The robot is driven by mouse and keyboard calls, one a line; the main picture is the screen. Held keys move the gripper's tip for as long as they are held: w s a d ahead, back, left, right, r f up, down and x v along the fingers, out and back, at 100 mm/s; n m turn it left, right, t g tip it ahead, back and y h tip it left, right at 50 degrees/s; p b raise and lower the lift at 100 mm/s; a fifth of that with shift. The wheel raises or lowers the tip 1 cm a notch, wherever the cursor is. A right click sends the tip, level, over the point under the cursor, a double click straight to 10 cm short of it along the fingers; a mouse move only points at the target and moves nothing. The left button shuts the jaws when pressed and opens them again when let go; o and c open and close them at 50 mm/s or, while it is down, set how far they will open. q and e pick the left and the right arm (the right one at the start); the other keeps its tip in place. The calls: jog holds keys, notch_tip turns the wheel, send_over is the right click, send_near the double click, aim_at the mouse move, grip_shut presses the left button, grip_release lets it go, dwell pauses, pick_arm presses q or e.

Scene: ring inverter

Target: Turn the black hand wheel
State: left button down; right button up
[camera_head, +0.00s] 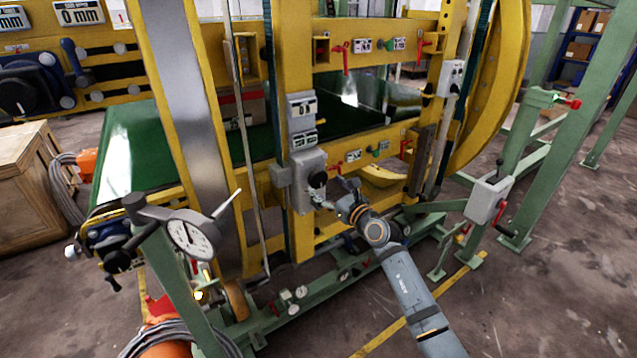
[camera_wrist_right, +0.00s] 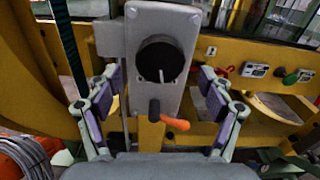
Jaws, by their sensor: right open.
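The black hand wheel (camera_wrist_right: 160,60) is a round black knob with a pale mark, on the front of a grey box. It also shows small in the head view (camera_head: 317,180), on the grey box fixed to the yellow post. My right gripper (camera_wrist_right: 158,80) is open, with one finger on each side of the wheel in the wrist view. Its fingers appear apart from the wheel; the exact depth gap cannot be told. In the head view my right gripper (camera_head: 328,193) is just below and right of the wheel. My left gripper is not in view.
An orange-tipped handle (camera_wrist_right: 174,123) sticks out below the wheel. The yellow frame (camera_head: 273,200) surrounds the box, with red and green valves at right. A dial gauge (camera_head: 190,236) stands at front left, and a wooden crate (camera_head: 32,190) at far left.

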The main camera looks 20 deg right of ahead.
aim_at(320, 181)
jog(key=x, duration=0.4)
jog(key=shift+w+a+b, duration=0.1)
jog(key=shift+w+b, duration=0.2)
jog(key=c, duration=1.2)
